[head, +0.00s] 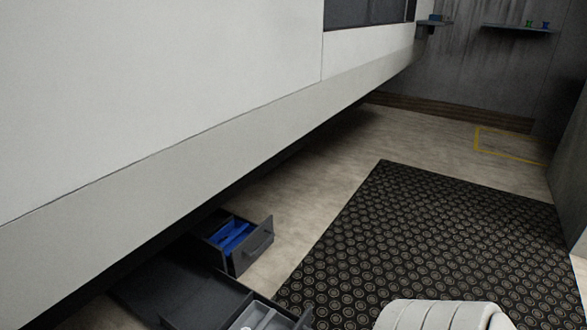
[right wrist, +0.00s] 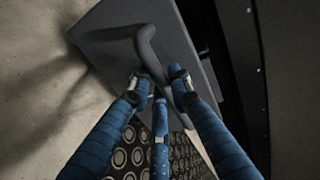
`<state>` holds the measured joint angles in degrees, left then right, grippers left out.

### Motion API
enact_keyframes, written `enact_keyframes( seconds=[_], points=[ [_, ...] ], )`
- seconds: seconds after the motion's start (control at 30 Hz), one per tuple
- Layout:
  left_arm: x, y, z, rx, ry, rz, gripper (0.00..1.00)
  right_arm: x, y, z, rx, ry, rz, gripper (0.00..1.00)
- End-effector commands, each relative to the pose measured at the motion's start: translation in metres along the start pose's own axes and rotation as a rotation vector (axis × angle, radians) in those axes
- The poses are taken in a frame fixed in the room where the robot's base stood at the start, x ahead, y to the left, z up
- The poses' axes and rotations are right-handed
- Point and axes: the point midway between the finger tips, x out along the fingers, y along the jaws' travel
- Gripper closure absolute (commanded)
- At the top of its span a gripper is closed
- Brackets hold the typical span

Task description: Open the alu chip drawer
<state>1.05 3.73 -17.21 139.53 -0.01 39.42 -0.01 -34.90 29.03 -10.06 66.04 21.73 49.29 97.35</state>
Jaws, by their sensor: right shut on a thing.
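In the right wrist view, my right gripper (right wrist: 160,88) has its blue fingers closed around the curved dark handle (right wrist: 146,45) of a dark grey drawer front (right wrist: 112,45). In the head view, a near drawer (head: 232,308) stands pulled out at the bottom edge, with pale grey items inside, and its front is partly cut off. A second drawer (head: 263,243) behind it also stands out, with blue items (head: 232,236) inside. No label shows, so I cannot tell by sight which drawer holds alu chips. My left gripper is in neither view.
A large white cabinet body (head: 150,120) overhangs the drawers on the left. A black patterned mat (head: 430,240) covers the floor to the right, and the bare floor (head: 330,190) between is clear. A wall shelf (head: 517,28) is far off.

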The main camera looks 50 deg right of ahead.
Motion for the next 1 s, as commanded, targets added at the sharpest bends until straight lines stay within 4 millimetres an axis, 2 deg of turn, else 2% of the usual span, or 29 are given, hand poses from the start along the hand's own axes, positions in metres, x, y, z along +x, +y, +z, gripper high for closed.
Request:
enact_keyframes(
  seconds=[0.33, 0.37, 0.43, 0.77, 0.87, 1.0],
  points=[
    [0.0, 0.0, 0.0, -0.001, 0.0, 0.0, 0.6, 0.0, -0.002, -0.001, 0.0, 0.0, -0.005, 1.0],
    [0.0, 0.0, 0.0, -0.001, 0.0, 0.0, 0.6, 0.0, -0.002, -0.001, 0.0, 0.0, -0.005, 0.79],
    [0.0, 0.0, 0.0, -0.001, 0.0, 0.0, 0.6, 0.0, -0.002, -0.001, 0.0, 0.0, -0.005, 0.65],
    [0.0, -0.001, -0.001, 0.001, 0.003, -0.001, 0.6, -0.003, 0.0, 0.0, 0.0, 0.0, -0.001, 0.65],
    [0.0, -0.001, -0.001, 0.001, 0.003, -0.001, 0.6, -0.011, 0.001, 0.0, 0.0, 0.0, 0.001, 0.65],
    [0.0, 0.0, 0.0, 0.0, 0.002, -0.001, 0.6, -0.037, 0.001, 0.0, 0.0, 0.001, 0.004, 0.65]
  ],
)
